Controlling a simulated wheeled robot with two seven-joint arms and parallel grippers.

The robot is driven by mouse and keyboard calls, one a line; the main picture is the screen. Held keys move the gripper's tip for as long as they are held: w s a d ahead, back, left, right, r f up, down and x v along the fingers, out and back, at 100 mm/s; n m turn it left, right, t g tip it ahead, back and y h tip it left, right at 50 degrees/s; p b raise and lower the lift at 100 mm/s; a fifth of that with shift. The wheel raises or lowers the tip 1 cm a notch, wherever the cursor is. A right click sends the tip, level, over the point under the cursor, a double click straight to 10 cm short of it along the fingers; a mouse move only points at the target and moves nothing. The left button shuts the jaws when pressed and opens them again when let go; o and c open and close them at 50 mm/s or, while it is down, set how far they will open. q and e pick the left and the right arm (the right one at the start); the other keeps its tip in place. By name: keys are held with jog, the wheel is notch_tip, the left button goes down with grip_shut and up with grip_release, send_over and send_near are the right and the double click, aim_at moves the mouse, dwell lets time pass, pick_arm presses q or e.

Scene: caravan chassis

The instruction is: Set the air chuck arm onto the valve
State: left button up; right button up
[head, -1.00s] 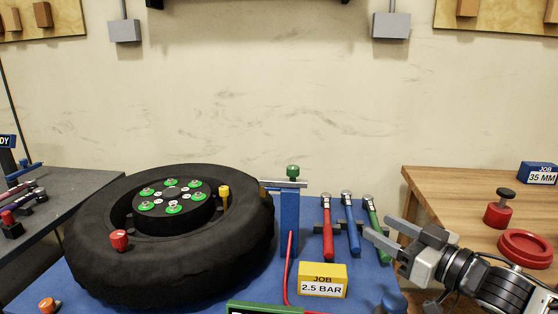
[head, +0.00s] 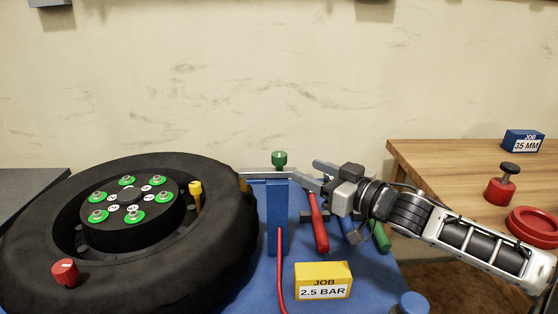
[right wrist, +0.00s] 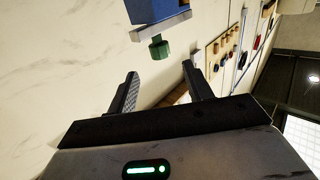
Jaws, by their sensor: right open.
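The air chuck arm (head: 262,173) is a grey bar on top of a blue post (head: 278,220), with a green knob (head: 279,158) standing on it. Its left end reaches the tyre's right edge. A yellow upright piece (head: 195,190), apparently the valve, stands inside the tyre (head: 200,255), apart from the bar. My right gripper (head: 312,175) is open and empty, just right of the green knob. In the right wrist view the knob (right wrist: 160,50) lies just beyond the two fingertips (right wrist: 160,70), untouched. My left gripper is out of view.
Red, blue and green-handled tools (head: 318,225) stand below my right gripper, partly hidden by it. A yellow job sign (head: 323,281) reading 2.5 BAR sits in front of the post. A red hose (head: 280,270) runs down the post. A wooden bench (head: 440,165) is at right.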

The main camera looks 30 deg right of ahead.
aim_at(285, 160)
jog(key=shift+x, duration=4.9)
